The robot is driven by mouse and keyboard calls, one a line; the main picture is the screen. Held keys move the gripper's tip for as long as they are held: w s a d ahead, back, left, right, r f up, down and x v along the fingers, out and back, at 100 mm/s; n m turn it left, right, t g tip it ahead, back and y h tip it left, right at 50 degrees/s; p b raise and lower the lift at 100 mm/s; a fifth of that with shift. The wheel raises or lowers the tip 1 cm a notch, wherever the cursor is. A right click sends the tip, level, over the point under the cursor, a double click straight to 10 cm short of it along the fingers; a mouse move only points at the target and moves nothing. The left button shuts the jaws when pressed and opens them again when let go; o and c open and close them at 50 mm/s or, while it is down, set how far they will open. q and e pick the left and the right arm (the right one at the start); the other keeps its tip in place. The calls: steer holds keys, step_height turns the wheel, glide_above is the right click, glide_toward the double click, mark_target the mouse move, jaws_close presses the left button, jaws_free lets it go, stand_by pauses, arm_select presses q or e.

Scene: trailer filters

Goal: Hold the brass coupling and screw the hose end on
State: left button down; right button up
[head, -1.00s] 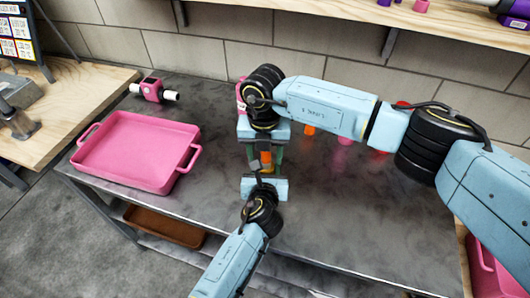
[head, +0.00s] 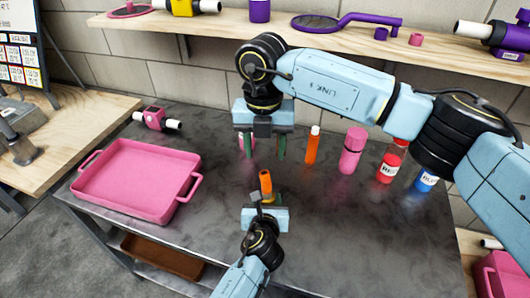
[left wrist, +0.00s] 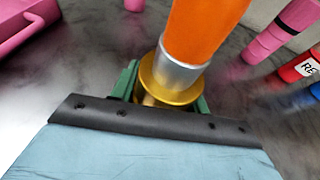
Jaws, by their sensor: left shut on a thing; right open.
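My left gripper (head: 263,203) is shut on the brass coupling (left wrist: 156,86), whose gold flange shows between its green fingers in the left wrist view. The hose end (left wrist: 200,32), orange with a silver collar, stands on the coupling, its collar against the flange; the threads are hidden. In the head view the orange hose end (head: 265,183) rises above the left gripper, and the coupling is mostly hidden. My right gripper (head: 263,146) is open and empty, its green fingers apart, above and behind the hose end and not touching it.
A pink tray (head: 128,205) and a small pink device (head: 156,118) are at left. An orange bottle (head: 313,146), a pink bottle (head: 352,151), a red bottle (head: 391,162) and a blue one (head: 427,181) line the back right. The front right tabletop is clear.

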arm_select(q)
steer(key=c, duration=0.6)
jaws_free()
steer(key=shift+c, duration=0.2)
steer(key=p+v, duration=0.3)
steer(key=v, duration=1)
steer(key=shift+s+r, duration=0.2)
arm_select(e)
steer(key=shift+r, duration=1.55)
